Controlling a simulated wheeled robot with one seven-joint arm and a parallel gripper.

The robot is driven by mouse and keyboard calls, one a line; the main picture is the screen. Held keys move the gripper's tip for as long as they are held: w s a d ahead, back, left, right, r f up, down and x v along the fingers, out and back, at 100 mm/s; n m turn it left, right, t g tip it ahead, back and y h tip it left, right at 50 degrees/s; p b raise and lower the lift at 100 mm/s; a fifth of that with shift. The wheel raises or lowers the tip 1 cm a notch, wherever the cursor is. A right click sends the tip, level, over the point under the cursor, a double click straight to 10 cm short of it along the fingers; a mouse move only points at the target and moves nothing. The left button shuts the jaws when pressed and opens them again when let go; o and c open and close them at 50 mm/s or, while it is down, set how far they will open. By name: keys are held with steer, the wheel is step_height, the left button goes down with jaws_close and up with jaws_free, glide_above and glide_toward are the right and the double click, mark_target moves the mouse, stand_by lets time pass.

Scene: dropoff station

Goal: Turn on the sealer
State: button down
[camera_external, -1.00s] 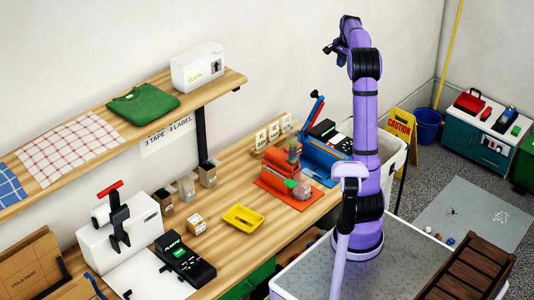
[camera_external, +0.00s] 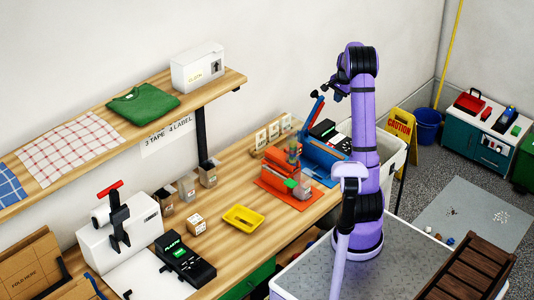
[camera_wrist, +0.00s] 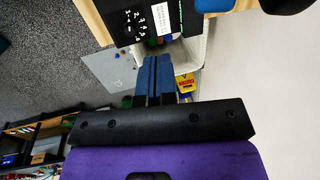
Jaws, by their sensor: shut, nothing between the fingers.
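A blue machine (camera_external: 322,158) with a raised blue lever (camera_external: 317,107) stands at the right end of the workbench. It looks like a sealer, but no readable label confirms this. A black control unit (camera_external: 327,130) sits beside it. In the wrist view, a black panel with white marks (camera_wrist: 140,22) shows at the top, and part of a blue body (camera_wrist: 214,5) is cut off by the edge. My gripper (camera_external: 334,95) is near the lever's top, and I cannot tell whether they touch. Its fingers (camera_wrist: 153,72) are together and empty in the wrist view.
An orange machine (camera_external: 287,180) stands left of the blue one. A yellow tray (camera_external: 243,218), small boxes (camera_external: 196,225) and a black "PLASTIC"-like device (camera_external: 184,262) lie further left. A white bin (camera_external: 385,145) is behind my arm. The shelf (camera_external: 225,82) overhangs the left bench.

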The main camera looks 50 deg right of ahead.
mark_target(328, 144)
steer(key=w+f, duration=0.1)
steer(key=f, duration=0.7)
steer(key=w+f, duration=0.1)
steer(key=f, duration=0.6)
steer(key=w+f, duration=0.2)
steer(key=f, duration=0.6)
steer(key=shift+w+f, duration=0.1)
steer(key=shift+f, duration=0.2)
steer(key=shift+w+f, duration=0.1)
steer(key=shift+f, duration=0.2)
steer(key=shift+r, duration=0.1)
steer(key=shift+s+r, duration=0.3)
steer(key=shift+s, duration=0.45)
step_height(328, 144, up, 11)
steer(key=s, duration=0.1)
steer(key=shift+s+f, duration=0.2)
steer(key=shift+s, duration=0.2)
